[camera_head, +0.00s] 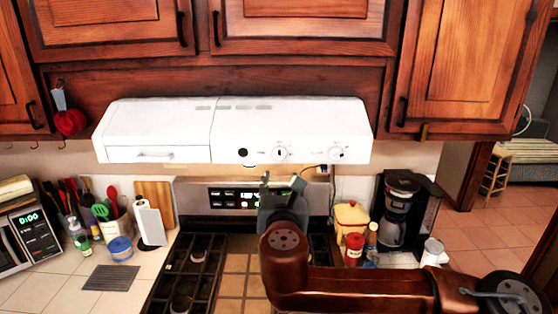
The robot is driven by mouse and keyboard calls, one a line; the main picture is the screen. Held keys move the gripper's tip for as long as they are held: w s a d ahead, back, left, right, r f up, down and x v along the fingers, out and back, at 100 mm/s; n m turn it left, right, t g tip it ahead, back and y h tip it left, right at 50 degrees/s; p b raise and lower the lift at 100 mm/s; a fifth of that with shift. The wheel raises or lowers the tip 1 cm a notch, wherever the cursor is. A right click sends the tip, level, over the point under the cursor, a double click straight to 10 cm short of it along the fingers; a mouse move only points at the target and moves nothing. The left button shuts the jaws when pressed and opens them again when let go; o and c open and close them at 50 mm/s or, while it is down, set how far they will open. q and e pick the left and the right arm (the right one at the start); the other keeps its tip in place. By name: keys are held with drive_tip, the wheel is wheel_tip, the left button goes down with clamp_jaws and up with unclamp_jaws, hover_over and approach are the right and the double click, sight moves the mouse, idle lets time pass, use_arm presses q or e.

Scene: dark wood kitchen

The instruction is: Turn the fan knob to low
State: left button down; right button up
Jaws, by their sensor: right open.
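A white range hood (290,120) hangs under the cabinets, with two white round knobs on its front: one near the middle (280,152) and one near the right end (336,153). I cannot read their labels, so I cannot tell which is the fan knob or how it is set. A dark round spot (243,152) is left of them. My right gripper (282,183) is open and appears just below the middle knob, in front of the stove's back panel. I see no contact with either knob. My left gripper is not in view.
The stove (196,262) lies below, partly behind my right arm. A coffee maker (402,212), yellow canister (351,217) and red jar (353,249) stand on the right. A paper towel holder (150,224), utensils and toaster oven (33,236) stand on the left. Cabinets (300,25) are above.

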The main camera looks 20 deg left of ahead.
sight(280, 159)
drive_tip(key=shift+n+t, duration=0.3)
drive_tip(key=shift+n, duration=0.1)
drive_tip(key=w, duration=0.2)
drive_tip(key=w+a+r, duration=0.1)
drive_tip(key=w, duration=0.1)
drive_tip(key=w+a+r+p, duration=0.1)
drive_tip(key=w, duration=0.2)
drive_tip(key=shift+a+r, duration=0.2)
drive_tip(key=shift+s, duration=0.1)
clamp_jaws()
